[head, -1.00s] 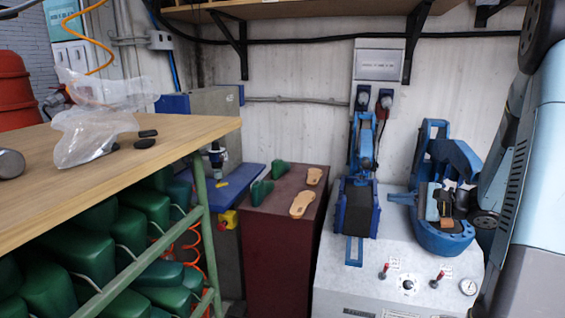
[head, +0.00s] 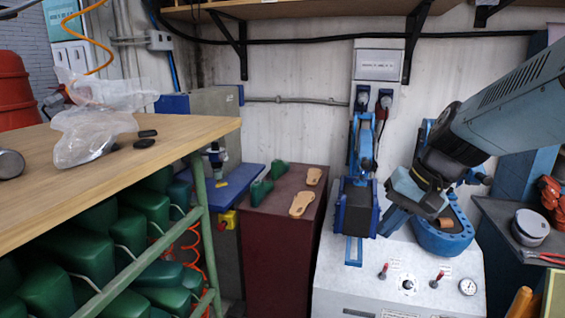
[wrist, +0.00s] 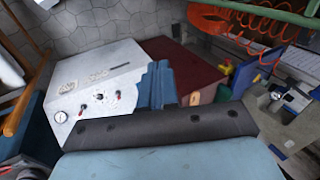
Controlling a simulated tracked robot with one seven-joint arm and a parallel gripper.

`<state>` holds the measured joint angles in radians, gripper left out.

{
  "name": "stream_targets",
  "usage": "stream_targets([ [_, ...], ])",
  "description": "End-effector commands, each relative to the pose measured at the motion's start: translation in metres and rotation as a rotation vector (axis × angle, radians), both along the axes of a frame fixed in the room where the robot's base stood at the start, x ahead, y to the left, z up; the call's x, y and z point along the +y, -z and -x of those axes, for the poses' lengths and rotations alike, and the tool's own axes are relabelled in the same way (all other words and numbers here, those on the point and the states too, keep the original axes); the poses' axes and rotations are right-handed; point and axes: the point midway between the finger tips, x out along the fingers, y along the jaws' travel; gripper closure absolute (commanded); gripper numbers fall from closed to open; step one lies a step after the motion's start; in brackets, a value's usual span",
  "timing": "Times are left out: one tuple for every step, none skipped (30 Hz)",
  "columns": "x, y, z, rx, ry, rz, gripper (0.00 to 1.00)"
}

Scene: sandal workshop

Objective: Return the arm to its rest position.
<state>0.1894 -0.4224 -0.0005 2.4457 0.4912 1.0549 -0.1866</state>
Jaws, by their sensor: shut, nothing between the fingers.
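My gripper (head: 388,226) is over the white machine in the head view, in front of the press heads, with its blue fingers pointing down and left. In the wrist view my gripper's fingers (wrist: 158,65) are together with nothing between them, beyond the black palm. My grey-blue forearm comes in from the right edge of the head view. It hides part of the right blue press head (head: 440,238) and the wall behind. Whether my fingers touch the machine cannot be told.
The white machine (head: 340,290) bears a left blue press head (head: 356,210), levers and a gauge. Two tan soles lie on a dark red cabinet (head: 265,235). A wooden table (head: 100,180) with a plastic bag is at left. A dark bench (head: 505,225) holds a tin at right.

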Motion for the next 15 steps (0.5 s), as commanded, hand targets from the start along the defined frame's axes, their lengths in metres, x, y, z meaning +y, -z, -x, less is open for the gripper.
stream_targets([
  [-0.001, -0.005, 0.008, -0.032, -0.022, 0.051, 1.0],
  [-0.002, -0.007, 0.012, -0.051, -0.031, 0.083, 1.0],
  [-0.005, -0.01, 0.018, -0.074, -0.044, 0.124, 1.0],
  [-0.007, -0.012, 0.021, -0.094, -0.054, 0.155, 1.0],
  [-0.009, -0.015, 0.025, -0.113, -0.061, 0.186, 1.0],
  [-0.011, -0.018, 0.03, -0.14, -0.074, 0.226, 1.0],
  [-0.014, -0.021, 0.033, -0.162, -0.081, 0.254, 1.0],
  [-0.016, -0.024, 0.036, -0.183, -0.088, 0.281, 1.0],
  [-0.019, -0.027, 0.039, -0.21, -0.096, 0.315, 1.0],
  [-0.02, -0.03, 0.042, -0.229, -0.101, 0.338, 1.0],
  [-0.022, -0.032, 0.044, -0.248, -0.106, 0.359, 1.0],
  [-0.025, -0.035, 0.046, -0.271, -0.111, 0.384, 1.0],
  [-0.026, -0.037, 0.048, -0.285, -0.114, 0.4, 1.0],
  [-0.027, -0.039, 0.049, -0.298, -0.118, 0.415, 1.0],
  [-0.028, -0.041, 0.051, -0.311, -0.12, 0.43, 1.0],
])
